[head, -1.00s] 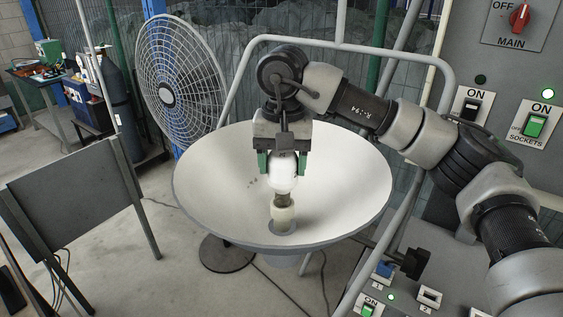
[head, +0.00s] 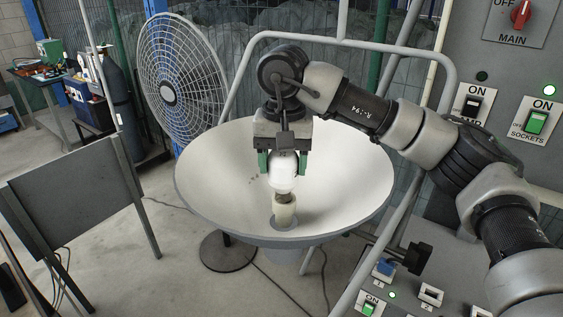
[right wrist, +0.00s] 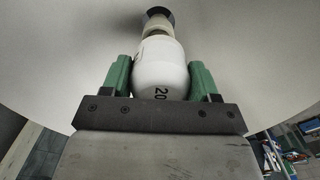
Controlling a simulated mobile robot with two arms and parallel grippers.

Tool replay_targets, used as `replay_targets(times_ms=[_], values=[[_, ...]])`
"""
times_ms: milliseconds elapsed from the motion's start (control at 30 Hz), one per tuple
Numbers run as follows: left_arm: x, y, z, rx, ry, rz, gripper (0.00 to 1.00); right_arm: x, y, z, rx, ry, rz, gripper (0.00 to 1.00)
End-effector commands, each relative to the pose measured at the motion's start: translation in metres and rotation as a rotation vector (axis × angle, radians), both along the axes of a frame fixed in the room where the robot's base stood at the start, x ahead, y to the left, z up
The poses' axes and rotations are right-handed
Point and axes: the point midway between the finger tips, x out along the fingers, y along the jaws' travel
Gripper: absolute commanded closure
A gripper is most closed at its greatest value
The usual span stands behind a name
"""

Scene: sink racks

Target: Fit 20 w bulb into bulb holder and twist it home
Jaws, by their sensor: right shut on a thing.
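The white 20 W bulb (head: 283,180) is upright, cap down, in the middle of the wide white dish. My right gripper (head: 283,163) points down with its green fingers shut on the glass. The pale bulb holder (head: 285,211) stands upright at the dish's centre, straight below the bulb. A short piece of the metal cap shows at the holder's mouth; how deep it sits is hard to tell. In the right wrist view the bulb (right wrist: 160,72) bears a "20" between the fingers, with the holder (right wrist: 158,24) beyond it. My left gripper is not in view.
The dish (head: 215,190) surrounds the holder with a raised rim. A grey tube frame (head: 350,45) rises behind it. A caged fan (head: 180,80) stands to the left. A switch panel (head: 510,90) is at the right, with "ON" switches.

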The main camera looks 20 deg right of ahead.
Motion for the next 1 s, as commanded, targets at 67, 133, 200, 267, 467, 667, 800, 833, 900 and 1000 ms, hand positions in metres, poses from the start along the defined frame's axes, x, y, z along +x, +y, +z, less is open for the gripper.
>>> replay_targets(times_ms=[67,133,200,267,467,667,800,833,900,1000], values=[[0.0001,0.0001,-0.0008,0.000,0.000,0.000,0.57,-0.0003,-0.0003,-0.0067,-0.003,0.014,-0.001,0.63],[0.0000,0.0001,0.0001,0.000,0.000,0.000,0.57,-0.0004,-0.0004,-0.0046,-0.003,0.015,-0.001,0.63],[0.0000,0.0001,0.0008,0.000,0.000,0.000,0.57,-0.0004,-0.0004,-0.0026,-0.003,0.015,-0.002,0.63],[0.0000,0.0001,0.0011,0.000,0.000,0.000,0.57,-0.0004,-0.0005,-0.0015,-0.003,0.015,-0.002,0.63],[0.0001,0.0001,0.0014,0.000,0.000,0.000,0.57,-0.0002,-0.0006,0.0001,-0.001,0.012,-0.002,0.63],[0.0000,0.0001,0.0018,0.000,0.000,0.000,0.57,-0.0001,-0.0007,0.0015,-0.001,0.010,-0.003,0.63],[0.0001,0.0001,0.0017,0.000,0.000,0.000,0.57,0.0009,-0.0013,0.0020,-0.001,0.009,-0.004,0.63],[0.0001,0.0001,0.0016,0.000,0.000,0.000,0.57,0.0013,-0.0016,0.0021,0.000,0.009,-0.004,0.63],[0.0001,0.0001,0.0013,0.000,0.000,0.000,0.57,0.0025,-0.0025,0.0022,0.001,0.007,-0.004,0.63],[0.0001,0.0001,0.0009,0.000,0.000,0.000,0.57,0.0045,-0.0040,0.0023,0.003,0.007,-0.004,0.63]])
